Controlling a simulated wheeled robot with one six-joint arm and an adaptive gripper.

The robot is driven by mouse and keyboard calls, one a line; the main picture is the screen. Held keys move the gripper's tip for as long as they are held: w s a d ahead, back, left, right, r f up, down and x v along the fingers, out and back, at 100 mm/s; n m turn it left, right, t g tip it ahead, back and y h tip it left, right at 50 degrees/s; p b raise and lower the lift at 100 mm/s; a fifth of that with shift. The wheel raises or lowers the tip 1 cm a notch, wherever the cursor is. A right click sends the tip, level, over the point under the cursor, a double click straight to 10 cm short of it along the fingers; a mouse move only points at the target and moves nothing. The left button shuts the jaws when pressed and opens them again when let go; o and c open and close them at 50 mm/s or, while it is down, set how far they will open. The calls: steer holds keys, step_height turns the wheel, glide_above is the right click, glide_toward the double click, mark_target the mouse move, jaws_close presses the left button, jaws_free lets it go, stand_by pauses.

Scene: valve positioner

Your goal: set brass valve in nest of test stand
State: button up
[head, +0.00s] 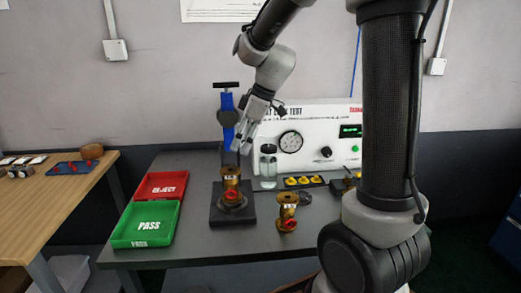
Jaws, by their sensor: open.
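One brass valve (232,183) with a red-rimmed port stands upright at the nest of the test stand (219,213), a dark base with a blue clamp column (228,112) behind it. I cannot tell whether it is fully seated. A second brass valve (287,212) with a red port stands on the grey bench (185,249) to the right of the stand. My gripper (241,148) is above and slightly right of the valve at the stand, pointing down, open and apart from it. No valve shows between its fingers.
A red REJECT tray (161,186) and a green PASS tray (146,224) lie left of the stand. A white leak-test box (303,135) stands behind, with a clear jar (268,165) and yellow parts (303,181) before it. A wooden table (62,195) is at far left.

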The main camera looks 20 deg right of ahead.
steer(key=s+d+r+m+h, duration=0.1)
steer(key=s+d+r+m, duration=0.1)
steer(key=s, duration=0.6)
steer(key=s+d+r+m+t+h, duration=0.1)
steer(key=s+d+m, duration=0.4)
steer(key=s, duration=0.3)
steer(key=s+d+r+m+t+h, duration=0.1)
steer(key=s+d+m, duration=0.3)
steer(key=s, duration=0.4)
steer(key=shift+s+r+m+h, duration=0.2)
steer(key=shift+r+m+h, duration=0.35)
steer(key=shift+r, duration=0.25)
